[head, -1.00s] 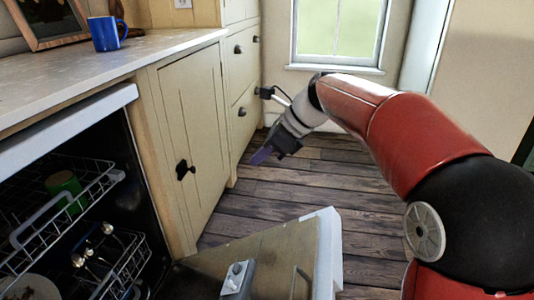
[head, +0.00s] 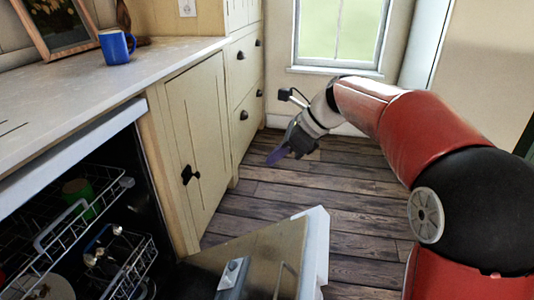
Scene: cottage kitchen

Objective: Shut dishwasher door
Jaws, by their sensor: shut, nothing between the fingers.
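The dishwasher door (head: 255,257) is lowered outward from the dishwasher at the lower middle of the head view, its inner face turned up and its white edge (head: 315,250) at the right. The dishwasher opening at the lower left holds an upper wire rack (head: 65,222) and a lower wire rack (head: 130,268). My gripper (head: 277,156) is shut and empty, with purplish fingers. It is above the floor beyond the door, apart from it and from the cabinets.
A green cup (head: 78,192) stands in the upper rack. Cream cabinets (head: 200,145) with dark handles line the left. A blue mug (head: 116,47) and a picture frame (head: 62,25) stand on the counter (head: 60,98). Wooden floor (head: 290,190) lies clear around my gripper.

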